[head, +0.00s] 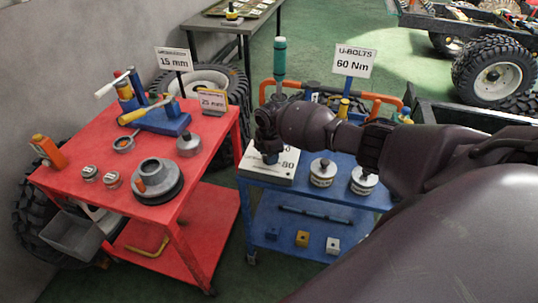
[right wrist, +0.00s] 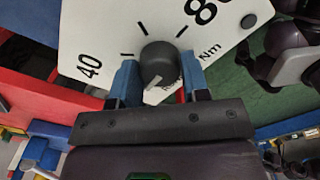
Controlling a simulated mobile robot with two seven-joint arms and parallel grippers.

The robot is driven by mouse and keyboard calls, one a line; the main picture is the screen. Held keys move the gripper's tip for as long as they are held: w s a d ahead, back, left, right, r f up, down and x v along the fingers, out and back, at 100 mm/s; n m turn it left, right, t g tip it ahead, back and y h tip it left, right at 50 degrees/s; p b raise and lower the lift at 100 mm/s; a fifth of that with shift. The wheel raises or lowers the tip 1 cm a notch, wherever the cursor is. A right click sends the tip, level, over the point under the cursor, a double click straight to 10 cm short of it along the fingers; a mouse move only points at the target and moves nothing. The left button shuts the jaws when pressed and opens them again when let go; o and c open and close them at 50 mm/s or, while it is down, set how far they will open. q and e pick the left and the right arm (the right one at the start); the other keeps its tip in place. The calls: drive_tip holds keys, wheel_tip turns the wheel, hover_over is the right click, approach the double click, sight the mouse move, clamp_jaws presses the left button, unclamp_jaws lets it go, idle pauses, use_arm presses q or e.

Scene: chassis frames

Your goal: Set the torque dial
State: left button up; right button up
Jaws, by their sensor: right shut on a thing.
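The torque dial is a white panel (head: 286,174) on the blue cart, with "80" readable in the head view. In the right wrist view the panel (right wrist: 112,38) shows "40", part of another number, tick marks and "Nm". Its dark round knob (right wrist: 158,60) has a pale pointer part (right wrist: 156,94) at its lower side, and a bit of red shows beside it. My right gripper (right wrist: 159,78) has its blue fingers on both sides of the knob, shut on it. In the head view my right gripper (head: 270,152) covers the knob. My left gripper is not in view.
Two pale round weights (head: 323,172) sit right of the panel. A teal-handled tool (head: 280,60) stands behind it. The red cart (head: 85,180) at left holds several tools and parts.

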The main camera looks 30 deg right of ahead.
idle(0.4)
drive_tip(key=o, duration=0.9)
wheel_tip(320, 180, up, 11)
drive_tip(key=shift+f+p, duration=0.1)
drive_tip(key=shift+p, duration=0.2)
idle(0.3)
